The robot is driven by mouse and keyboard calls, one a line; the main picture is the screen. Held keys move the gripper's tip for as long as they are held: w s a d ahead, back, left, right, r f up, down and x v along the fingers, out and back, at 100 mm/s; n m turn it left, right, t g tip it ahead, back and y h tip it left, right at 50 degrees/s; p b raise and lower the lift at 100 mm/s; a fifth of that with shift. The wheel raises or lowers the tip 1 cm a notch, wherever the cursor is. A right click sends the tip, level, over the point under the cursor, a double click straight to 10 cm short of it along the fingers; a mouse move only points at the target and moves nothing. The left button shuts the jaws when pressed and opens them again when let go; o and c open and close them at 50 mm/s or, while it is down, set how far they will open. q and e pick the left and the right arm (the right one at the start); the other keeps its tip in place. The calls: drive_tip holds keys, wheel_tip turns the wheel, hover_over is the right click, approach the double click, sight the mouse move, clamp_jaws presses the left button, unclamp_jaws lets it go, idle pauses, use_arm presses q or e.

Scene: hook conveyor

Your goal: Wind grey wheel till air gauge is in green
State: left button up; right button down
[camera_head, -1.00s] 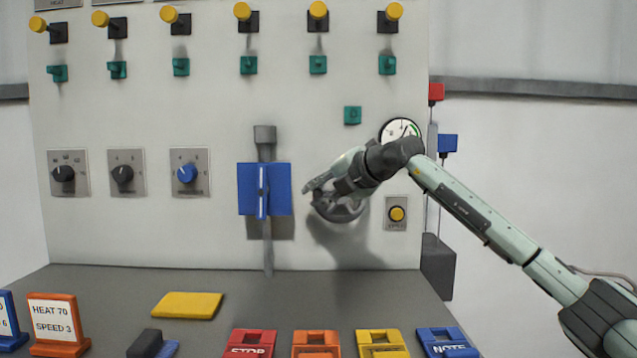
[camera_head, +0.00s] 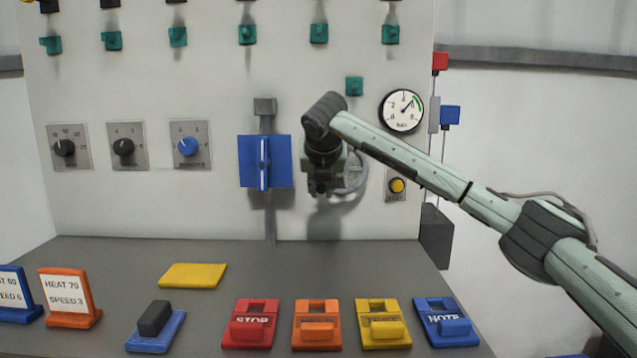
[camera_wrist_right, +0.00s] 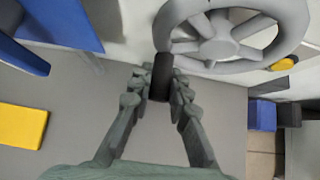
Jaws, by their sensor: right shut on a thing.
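The grey wheel (camera_head: 355,175) is on the panel, partly hidden behind my right arm; its rim and spokes show in the right wrist view (camera_wrist_right: 225,47). My right gripper (camera_head: 322,190) is at the wheel's left side. In the right wrist view its fingers (camera_wrist_right: 160,90) are shut on the wheel's black handle (camera_wrist_right: 161,76). The round white air gauge (camera_head: 402,110) is up and right of the wheel. Its needle points up and right, close to the green arc; I cannot tell exactly whether it is inside. My left gripper is out of view.
A blue plate (camera_head: 277,162) with a lever stands just left of my right gripper. A yellow button (camera_head: 397,186) is right of the wheel. Signs, a yellow pad (camera_head: 193,275) and coloured blocks lie on the grey desk (camera_head: 250,260) below.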

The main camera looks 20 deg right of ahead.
drive_tip(key=shift+s+d+f+n+h+b, duration=0.15)
drive_tip(key=shift+d+f+n+h+b, duration=0.35)
drive_tip(key=shift+h, duration=0.6)
drive_tip(key=shift+d+f+g+h, duration=0.1)
drive_tip(key=shift+f+g+h, duration=0.1)
drive_tip(key=shift+g+h, duration=0.1)
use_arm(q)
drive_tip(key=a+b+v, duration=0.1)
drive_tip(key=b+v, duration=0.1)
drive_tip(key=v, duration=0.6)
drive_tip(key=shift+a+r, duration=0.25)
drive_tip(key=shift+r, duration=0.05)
use_arm(e)
drive_tip(key=shift+s+d+f+n+h, duration=0.15)
drive_tip(key=shift+d+n+h, duration=0.4)
drive_tip(key=shift+h, duration=0.3)
drive_tip(key=shift+s+d+f+n+h, duration=0.2)
drive_tip(key=shift+d+n+h, duration=0.4)
drive_tip(key=shift+h, duration=0.3)
drive_tip(key=shift+s+d+f+n+h, duration=0.15)
drive_tip(key=shift+d+n+h, duration=0.25)
drive_tip(key=shift+n+h, duration=0.35)
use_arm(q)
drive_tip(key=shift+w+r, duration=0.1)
use_arm(e)
drive_tip(key=shift+g, duration=0.3)
drive_tip(key=c, duration=1.5)
unclamp_jaws()
drive_tip(key=shift+o, duration=0.4)
drive_tip(key=shift+r, duration=0.1)
